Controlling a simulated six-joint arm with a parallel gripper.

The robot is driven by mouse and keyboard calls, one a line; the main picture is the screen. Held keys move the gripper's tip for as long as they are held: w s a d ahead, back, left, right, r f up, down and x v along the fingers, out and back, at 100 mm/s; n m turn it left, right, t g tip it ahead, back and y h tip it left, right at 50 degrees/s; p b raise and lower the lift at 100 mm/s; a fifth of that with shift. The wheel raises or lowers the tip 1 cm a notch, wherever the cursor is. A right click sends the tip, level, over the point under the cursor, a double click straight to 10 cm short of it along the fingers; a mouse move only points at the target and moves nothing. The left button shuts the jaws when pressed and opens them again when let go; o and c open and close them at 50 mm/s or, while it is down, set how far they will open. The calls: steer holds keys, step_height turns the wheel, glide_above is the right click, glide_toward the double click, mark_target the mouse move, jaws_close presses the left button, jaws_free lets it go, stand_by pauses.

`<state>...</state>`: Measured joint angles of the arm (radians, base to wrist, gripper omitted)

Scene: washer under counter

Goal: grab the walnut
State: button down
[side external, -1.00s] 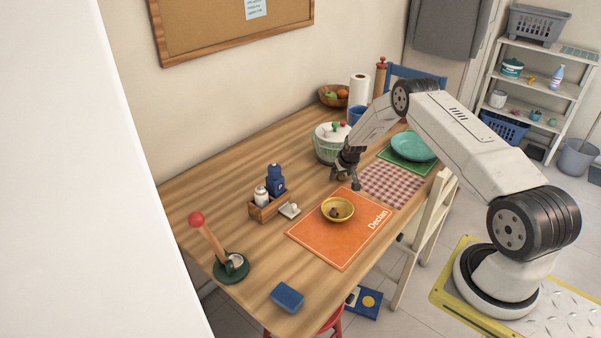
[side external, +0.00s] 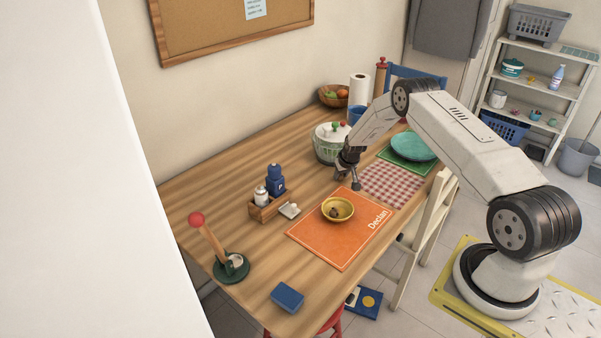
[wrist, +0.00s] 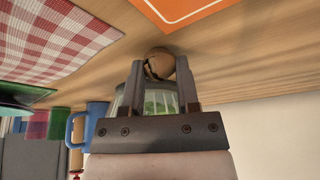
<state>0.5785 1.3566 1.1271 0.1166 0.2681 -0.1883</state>
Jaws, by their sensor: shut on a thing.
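The walnut (wrist: 159,60) is a round brown nut with a dark split, seen in the wrist view between the two fingertips. My gripper (side external: 347,181) is shut on it, with a finger pressed on each side. In the side view the gripper is low over the bare wood, between the checked cloth and the lidded green pot. The walnut itself cannot be made out there. Whether it touches the table is unclear.
The lidded pot (side external: 329,148) stands close behind my gripper. The red checked cloth (side external: 390,184) lies to the right. An orange mat (side external: 343,251) in front holds a yellow bowl (side external: 338,217) with small dark contents. A condiment caddy (side external: 266,211) stands left.

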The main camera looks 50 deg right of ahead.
steer(key=shift+r, duration=0.1)
steer(key=shift+r, duration=0.7)
steer(key=s+a+r, duration=0.6)
steer(key=s+r, duration=0.5)
steer(key=s, duration=0.1)
steer(key=shift+a+r, duration=0.2)
steer(key=shift+a, duration=0.05)
steer(key=shift+s, duration=0.15)
stand_by(0.5)
